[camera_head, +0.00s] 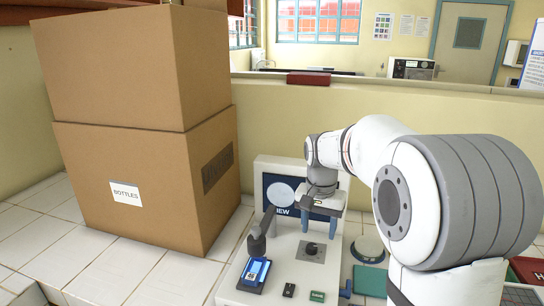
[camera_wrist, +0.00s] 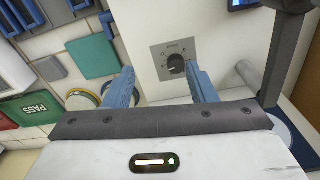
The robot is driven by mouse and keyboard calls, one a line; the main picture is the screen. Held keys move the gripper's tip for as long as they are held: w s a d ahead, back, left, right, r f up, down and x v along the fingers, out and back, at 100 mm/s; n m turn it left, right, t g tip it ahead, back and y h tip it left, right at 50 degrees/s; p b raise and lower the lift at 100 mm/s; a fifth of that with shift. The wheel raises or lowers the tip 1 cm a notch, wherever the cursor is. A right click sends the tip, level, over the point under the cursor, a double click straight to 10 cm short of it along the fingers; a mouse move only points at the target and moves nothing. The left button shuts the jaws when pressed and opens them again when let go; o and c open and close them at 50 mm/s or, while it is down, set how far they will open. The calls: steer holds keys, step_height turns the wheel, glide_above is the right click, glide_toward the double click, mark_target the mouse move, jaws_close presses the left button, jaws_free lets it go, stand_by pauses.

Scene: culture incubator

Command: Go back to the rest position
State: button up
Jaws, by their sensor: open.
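My gripper (camera_head: 318,222) is in front of a white bench device (camera_head: 270,178) that has a dark screen panel. In the wrist view my gripper (camera_wrist: 160,82) shows two blue fingers set wide apart, with nothing between them. A black knob (camera_wrist: 176,65) on a grey plate lies beyond the fingertips on the device's white base. The knob also shows in the head view (camera_head: 311,249), just below the fingers. The fingers appear apart from the knob, though the exact gap cannot be told.
Two stacked cardboard boxes (camera_head: 150,190) stand to the left on the tiled bench. A dark upright part (camera_head: 258,240) and a small blue-screened item (camera_head: 256,271) are left of the knob. A green PASS pad (camera_wrist: 32,108) and round dish-like items (camera_wrist: 82,98) lie nearby.

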steer(key=s+f+n+t, duration=0.1)
steer(key=s+n, duration=0.4)
steer(key=s, duration=1.8)
steer(key=shift+d+f+t+p, duration=0.25)
steer(key=shift+t+p, duration=0.15)
steer(key=shift+t, duration=0.3)
